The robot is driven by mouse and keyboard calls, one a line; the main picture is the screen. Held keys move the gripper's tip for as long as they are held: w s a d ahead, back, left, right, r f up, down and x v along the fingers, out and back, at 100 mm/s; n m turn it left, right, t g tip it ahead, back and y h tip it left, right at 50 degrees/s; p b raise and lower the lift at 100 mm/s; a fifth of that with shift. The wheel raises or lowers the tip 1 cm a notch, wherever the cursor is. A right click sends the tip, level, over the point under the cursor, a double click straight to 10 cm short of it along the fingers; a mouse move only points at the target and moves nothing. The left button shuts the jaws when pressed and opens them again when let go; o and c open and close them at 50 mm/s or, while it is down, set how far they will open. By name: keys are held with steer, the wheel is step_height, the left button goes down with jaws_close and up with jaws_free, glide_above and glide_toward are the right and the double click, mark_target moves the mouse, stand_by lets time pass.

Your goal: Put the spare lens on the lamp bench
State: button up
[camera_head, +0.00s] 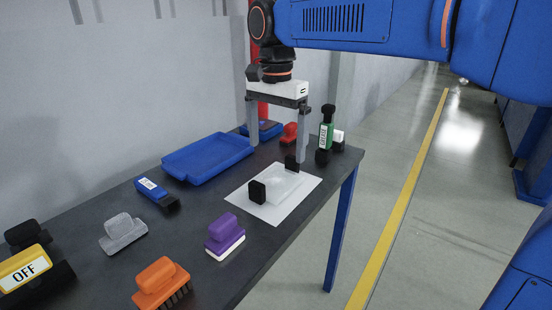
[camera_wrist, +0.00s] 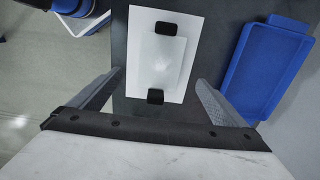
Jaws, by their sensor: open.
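A clear, pale plate with two black end blocks, which looks like the spare lens (camera_head: 280,186), lies on a white sheet (camera_head: 262,212) on a dark bench (camera_head: 190,240). I cannot tell whether this is the lamp bench. My gripper (camera_head: 278,153) is open and empty, pointing down over the bench's far part. In the wrist view the lens (camera_wrist: 165,62) lies flat on the sheet (camera_wrist: 148,18), in line with the gap between my open fingers (camera_wrist: 159,76). One black block is near the fingertips and the other farther off. No contact shows.
A blue tray (camera_head: 205,158) stands beside the sheet along the wall. A green bottle-like tool (camera_head: 326,135) and red item (camera_head: 289,134) stand behind.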

steer(key=s+d+f+n+t, duration=0.15)
steer(key=s+d, duration=0.25)
steer(key=d, duration=0.4)
steer(key=s+d+f+n+t, duration=0.1)
steer(key=s+d+f+n, duration=0.2)
steer(key=d, duration=0.5)
steer(key=s+d+f+n+t, duration=0.2)
steer(key=s+d+f+n, duration=0.1)
steer(key=s+d+f, duration=0.8)
step_height(320, 180, down, 2)
steer(key=s, duration=0.2)
steer(key=shift+s+f, duration=0.2)
steer(key=shift+s, duration=0.15)
